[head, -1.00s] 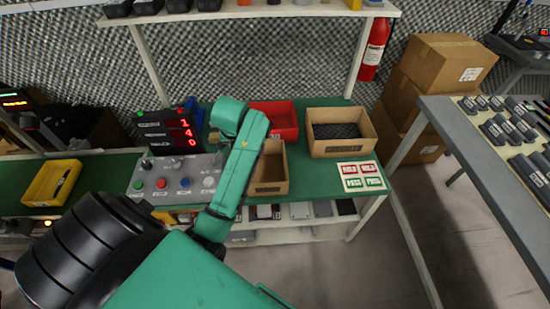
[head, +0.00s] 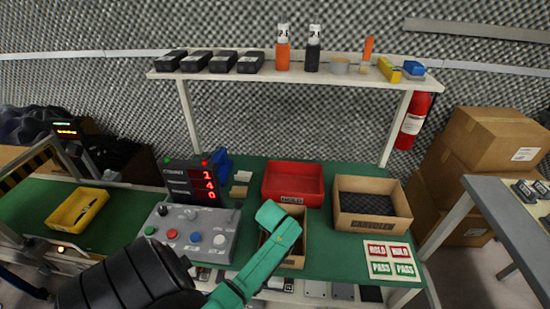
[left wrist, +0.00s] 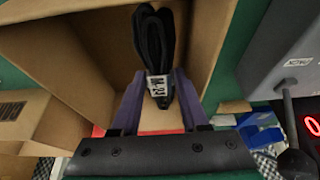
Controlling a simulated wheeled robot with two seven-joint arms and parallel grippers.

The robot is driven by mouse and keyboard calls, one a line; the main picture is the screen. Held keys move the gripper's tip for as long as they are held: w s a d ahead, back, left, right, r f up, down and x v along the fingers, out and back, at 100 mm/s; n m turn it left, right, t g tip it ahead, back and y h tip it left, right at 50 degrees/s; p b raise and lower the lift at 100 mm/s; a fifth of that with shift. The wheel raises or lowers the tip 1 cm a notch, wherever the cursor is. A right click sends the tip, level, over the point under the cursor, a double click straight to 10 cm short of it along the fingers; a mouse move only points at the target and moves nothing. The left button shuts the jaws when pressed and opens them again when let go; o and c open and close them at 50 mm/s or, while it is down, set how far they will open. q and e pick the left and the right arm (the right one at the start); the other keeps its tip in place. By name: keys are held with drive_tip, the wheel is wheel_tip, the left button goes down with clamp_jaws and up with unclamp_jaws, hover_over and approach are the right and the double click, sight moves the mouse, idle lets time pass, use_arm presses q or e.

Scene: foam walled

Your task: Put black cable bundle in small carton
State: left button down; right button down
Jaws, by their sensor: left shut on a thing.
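The black cable bundle (left wrist: 156,45) has a white label and hangs between the two fingers of my left gripper (left wrist: 155,105) in the left wrist view. The gripper is shut on it. The small carton (left wrist: 55,50) fills the upper part of that view, and the bundle appears over its opening; I cannot tell how deep it is. In the head view the small carton (head: 297,245) stands on the green bench, partly covered by my green arm. My right gripper is not in view.
A red tray (head: 293,171) stands behind the small carton. A larger labelled carton (head: 372,222) stands to its right. A grey control box (head: 217,217) stands close on the left. A shelf (head: 290,76) with small items spans above the bench. A yellow tray (head: 62,219) lies far left.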

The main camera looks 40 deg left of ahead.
use_arm(q)
wheel_tip(320, 180, down, 3)
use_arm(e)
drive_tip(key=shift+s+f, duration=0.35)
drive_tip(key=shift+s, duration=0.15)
use_arm(q)
drive_tip(key=c, duration=0.7)
unclamp_jaws()
drive_tip(key=shift+f, duration=0.1)
drive_tip(key=p+v, duration=0.1)
drive_tip(key=v, duration=1.1)
drive_tip(key=shift+p, duration=0.35)
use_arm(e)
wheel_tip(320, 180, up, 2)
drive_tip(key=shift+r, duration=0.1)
